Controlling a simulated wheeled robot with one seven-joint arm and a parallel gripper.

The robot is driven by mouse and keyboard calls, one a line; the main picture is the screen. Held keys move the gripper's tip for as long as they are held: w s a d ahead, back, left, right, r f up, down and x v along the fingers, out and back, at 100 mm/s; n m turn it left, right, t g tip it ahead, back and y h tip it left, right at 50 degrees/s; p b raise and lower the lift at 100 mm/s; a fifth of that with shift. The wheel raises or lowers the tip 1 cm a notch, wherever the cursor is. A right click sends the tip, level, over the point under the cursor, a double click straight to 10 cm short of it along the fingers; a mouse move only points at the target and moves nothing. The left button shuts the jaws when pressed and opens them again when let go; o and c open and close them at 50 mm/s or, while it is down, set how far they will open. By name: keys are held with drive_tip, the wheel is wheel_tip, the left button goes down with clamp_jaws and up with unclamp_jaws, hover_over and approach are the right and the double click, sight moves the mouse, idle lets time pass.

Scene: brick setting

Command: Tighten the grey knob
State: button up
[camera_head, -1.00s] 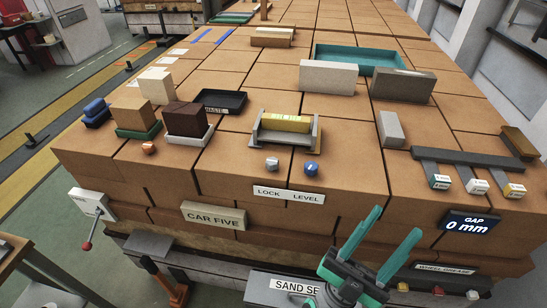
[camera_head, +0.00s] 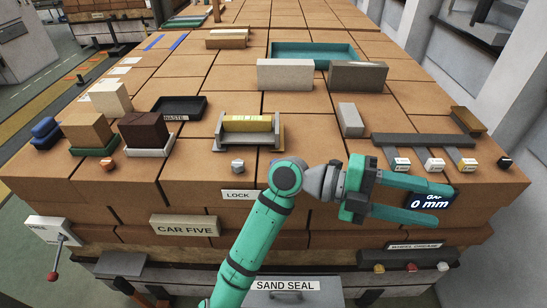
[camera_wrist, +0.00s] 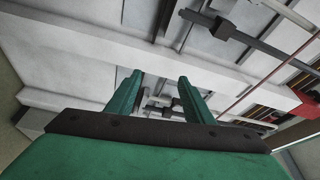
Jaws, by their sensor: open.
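The grey knob (camera_head: 237,166) sits on the front of the brick-coloured stack, above the LOCK label (camera_head: 237,195). It lies in front of a grey fixture (camera_head: 219,138) that holds a yellow bar (camera_head: 248,123). My gripper (camera_head: 444,205) is open and empty, far to the right of the knob, with its fingers pointing right in front of the GAP 0 mm display (camera_head: 429,200). My arm crosses the place where the LEVEL label was and hides most of the blue knob. The wrist view shows both spread fingers (camera_wrist: 160,76) against pale walls and beams; the knob is not in it.
An orange knob (camera_head: 107,165) is at the left. Grey strips with small tagged blocks (camera_head: 434,164) lie at the right. A black WASTE tray (camera_head: 179,107), a teal tray (camera_head: 312,50) and several bricks stand farther back. A red-knobbed lever (camera_head: 53,275) is at lower left.

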drive_tip(key=w+a+f+n+t+y, duration=0.2)
drive_tip(key=w+a+f+t+y, duration=0.1)
drive_tip(key=w+f+y, duration=0.25)
drive_tip(key=n+t+y, duration=0.7)
drive_tip(key=n+y, duration=0.1)
drive_tip(key=y, duration=0.8)
approach(237, 163)
drive_tip(key=shift+g+h, duration=0.3)
drive_tip(key=shift+h, duration=0.05)
drive_tip(key=x, duration=0.8)
drive_tip(key=shift+w+a+r, duration=0.1)
drive_tip(key=shift+w+a, duration=0.15)
drive_tip(key=c, duration=1)
